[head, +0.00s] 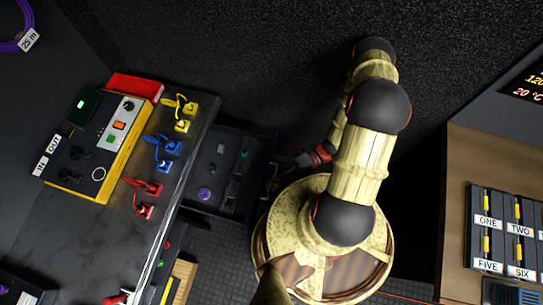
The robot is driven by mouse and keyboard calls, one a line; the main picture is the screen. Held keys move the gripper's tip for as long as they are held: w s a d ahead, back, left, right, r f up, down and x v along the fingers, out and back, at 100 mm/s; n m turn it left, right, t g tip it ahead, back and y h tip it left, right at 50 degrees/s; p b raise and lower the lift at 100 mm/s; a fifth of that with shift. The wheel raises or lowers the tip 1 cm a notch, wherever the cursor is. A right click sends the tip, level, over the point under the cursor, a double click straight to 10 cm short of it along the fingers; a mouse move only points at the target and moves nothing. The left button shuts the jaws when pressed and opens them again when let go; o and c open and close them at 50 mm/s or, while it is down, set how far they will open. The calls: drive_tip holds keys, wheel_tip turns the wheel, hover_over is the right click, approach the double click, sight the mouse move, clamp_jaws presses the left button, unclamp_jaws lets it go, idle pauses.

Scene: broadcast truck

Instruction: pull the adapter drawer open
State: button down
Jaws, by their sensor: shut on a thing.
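The adapter drawer (201,206) stands out from under the dark counter at the left. It is dark, and several small grey and dark pieces and a purple round piece (204,194) lie inside it. My arm reaches down past my base to the drawer's front side. My gripper (281,172) is at the drawer's front edge, shut on what looks like its handle. The handle and fingertips are dark, small and partly hidden.
The counter (85,238) holds a yellow-edged panel box (98,150), a red tray (136,86) and yellow, blue and red cable plugs. At the right, a wooden surface (459,207) carries numbered modules (487,226). Dark carpeted wall lies behind my arm.

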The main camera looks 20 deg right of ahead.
drive_tip(key=c, duration=2)
unclamp_jaws()
drive_tip(key=shift+o, duration=0.2)
drive_tip(key=shift+d, duration=0.15)
drive_tip(key=w+d+r, duration=0.1)
drive_tip(key=d, duration=1)
drive_tip(key=shift+d+r, duration=0.3)
drive_tip(key=shift+d, duration=0.05)
